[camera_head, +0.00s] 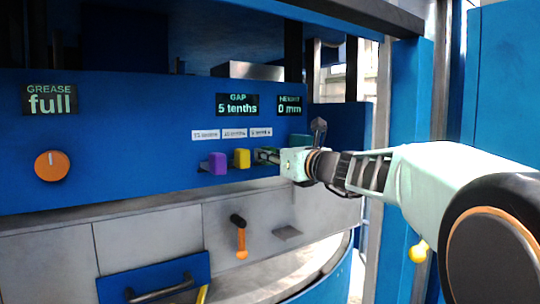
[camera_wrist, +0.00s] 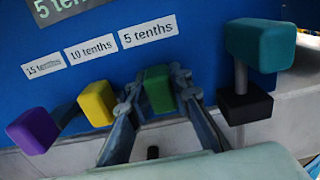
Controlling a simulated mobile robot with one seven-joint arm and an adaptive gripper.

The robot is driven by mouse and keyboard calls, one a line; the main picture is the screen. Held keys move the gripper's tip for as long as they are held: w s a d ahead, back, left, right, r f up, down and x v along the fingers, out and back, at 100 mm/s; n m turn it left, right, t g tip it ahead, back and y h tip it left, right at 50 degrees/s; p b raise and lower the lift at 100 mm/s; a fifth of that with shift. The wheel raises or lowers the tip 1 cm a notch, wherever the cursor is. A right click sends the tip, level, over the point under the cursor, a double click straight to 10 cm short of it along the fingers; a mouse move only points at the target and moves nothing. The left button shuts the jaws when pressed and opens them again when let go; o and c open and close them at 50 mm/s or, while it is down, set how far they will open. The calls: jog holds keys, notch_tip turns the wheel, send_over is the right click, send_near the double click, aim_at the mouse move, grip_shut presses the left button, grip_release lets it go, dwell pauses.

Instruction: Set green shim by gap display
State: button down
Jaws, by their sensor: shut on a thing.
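The gap display (camera_head: 237,105) reads "5 tenths" on the blue panel. The green shim (camera_wrist: 158,89) stands below the "5 tenths" label (camera_wrist: 148,31) in the wrist view. My gripper (camera_wrist: 157,92) has a finger on each side of the green shim and is shut on it. In the head view my gripper (camera_head: 262,155) reaches in from the right and hides most or all of that shim. The yellow shim (camera_head: 241,158) and purple shim (camera_head: 217,163) stand to its left, below the "10 tenths" label (camera_wrist: 91,52) and "15 tenths" label (camera_wrist: 44,66).
A teal handle (camera_wrist: 260,45) on a dark base is close to the right of my gripper. The height display (camera_head: 289,105) reads "0 mm"; the grease display (camera_head: 50,100) reads "full". An orange knob (camera_head: 51,166) is at left, and an orange-handled lever (camera_head: 240,238) hangs below.

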jog(key=c, duration=1.7)
grip_release()
jog(key=shift+w+a, duration=0.1)
jog(key=shift+w, duration=0.05)
jog(key=v, duration=0.7)
jog(key=shift+s+d, duration=0.2)
jog(key=shift+s, duration=0.1)
